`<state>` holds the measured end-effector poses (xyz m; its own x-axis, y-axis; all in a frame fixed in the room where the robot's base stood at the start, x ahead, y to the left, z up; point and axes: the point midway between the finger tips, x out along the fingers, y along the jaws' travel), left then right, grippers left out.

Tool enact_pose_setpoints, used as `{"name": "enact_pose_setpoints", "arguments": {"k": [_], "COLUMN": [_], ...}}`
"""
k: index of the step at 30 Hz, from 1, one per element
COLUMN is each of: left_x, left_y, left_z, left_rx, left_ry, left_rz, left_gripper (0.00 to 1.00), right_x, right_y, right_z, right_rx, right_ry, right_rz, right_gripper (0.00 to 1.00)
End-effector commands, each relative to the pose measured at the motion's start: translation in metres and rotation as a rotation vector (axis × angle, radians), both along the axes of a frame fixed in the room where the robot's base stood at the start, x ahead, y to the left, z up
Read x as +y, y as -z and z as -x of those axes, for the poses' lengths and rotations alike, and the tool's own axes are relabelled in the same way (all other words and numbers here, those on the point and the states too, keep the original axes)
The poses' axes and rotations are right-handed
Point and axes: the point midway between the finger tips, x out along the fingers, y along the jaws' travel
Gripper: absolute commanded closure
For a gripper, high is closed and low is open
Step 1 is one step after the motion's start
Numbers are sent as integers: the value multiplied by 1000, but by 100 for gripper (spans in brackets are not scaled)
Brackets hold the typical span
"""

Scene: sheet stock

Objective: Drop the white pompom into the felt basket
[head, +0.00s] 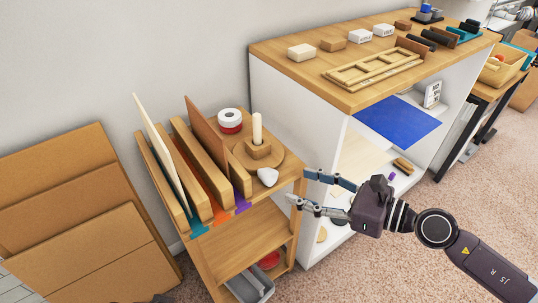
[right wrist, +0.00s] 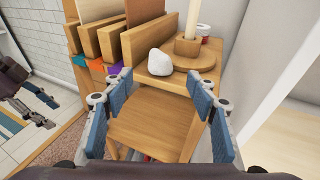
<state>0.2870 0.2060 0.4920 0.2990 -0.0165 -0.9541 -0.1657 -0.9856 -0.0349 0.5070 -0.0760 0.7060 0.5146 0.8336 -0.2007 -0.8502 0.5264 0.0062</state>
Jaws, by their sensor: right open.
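The white pompom (head: 267,176) is a small rounded lump on the front right of the wooden cart's top, beside the round wooden base with a peg. It also shows in the right wrist view (right wrist: 159,61), beyond my fingertips. My right gripper (head: 299,187) is open and empty, just right of the cart's edge, with its fingers pointing at the cart and apart from the pompom. A grey open bin (head: 262,295) on the cart's low shelf may be the felt basket; I cannot tell its material. What seems to be my left gripper (right wrist: 38,108) shows at the left of the wrist view, its jaws unclear.
Upright boards in slots (head: 185,165) fill the cart's left. A peg on a round base (head: 257,135) and a red-and-white roll (head: 230,120) stand behind the pompom. A white cabinet (head: 300,110) stands close on the right. Cardboard sheets (head: 85,220) lean at left.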

Motion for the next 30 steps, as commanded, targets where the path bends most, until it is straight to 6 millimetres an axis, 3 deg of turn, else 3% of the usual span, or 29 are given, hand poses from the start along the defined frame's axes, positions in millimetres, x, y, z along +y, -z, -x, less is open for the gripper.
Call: {"name": "enact_pose_setpoints", "arguments": {"k": [11,21,30], "left_x": [-1,-1,-1], "left_y": [-7,-9,-9], "left_z": [2,2,2], "left_rx": [2,0,0], "left_ry": [0,0,0], "left_rz": [3,2,2], "left_gripper": [49,49,49], "right_x": [26,62,65], "right_y": [7,17,19], "right_z": [-13,-38,-40], "right_rx": [0,2,2], "right_ry": [-6,-5,-4], "right_rz": [0,-1,1], "right_gripper": [48,48,49]}}
